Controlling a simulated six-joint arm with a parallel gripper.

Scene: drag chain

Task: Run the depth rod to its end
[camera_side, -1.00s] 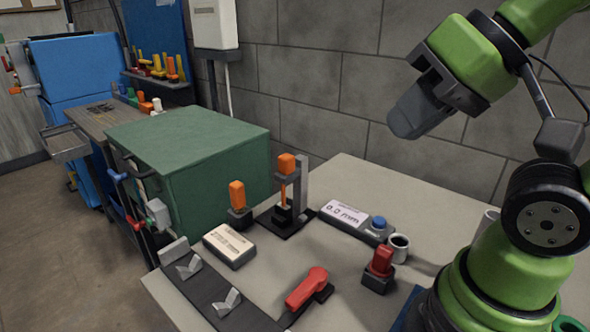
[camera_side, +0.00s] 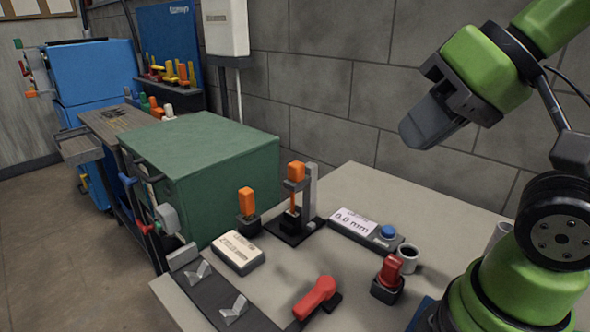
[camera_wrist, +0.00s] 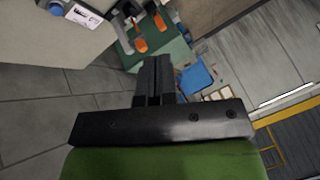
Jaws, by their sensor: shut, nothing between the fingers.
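The depth rod, a thin rod with an orange knob (camera_side: 296,171), stands upright in a grey stand on a black base (camera_side: 292,232) on the table. The lower part of the rod is too small to read clearly. A readout box (camera_side: 352,222) to its right shows 0.0 mm and has a blue button (camera_side: 388,231). My gripper (camera_side: 412,138) is shut and empty, high above the table's right side and well clear of the rod. In the wrist view my shut fingers (camera_wrist: 153,72) point toward the table items, where two orange handles show beyond them.
A second orange-handled tool (camera_side: 246,203) stands left of the rod. A pale labelled block (camera_side: 238,250), red clamp (camera_side: 316,296), red-topped block (camera_side: 389,272), small cup (camera_side: 407,256) and grey rail with V-blocks (camera_side: 218,300) surround it. A green cabinet (camera_side: 210,160) stands behind left.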

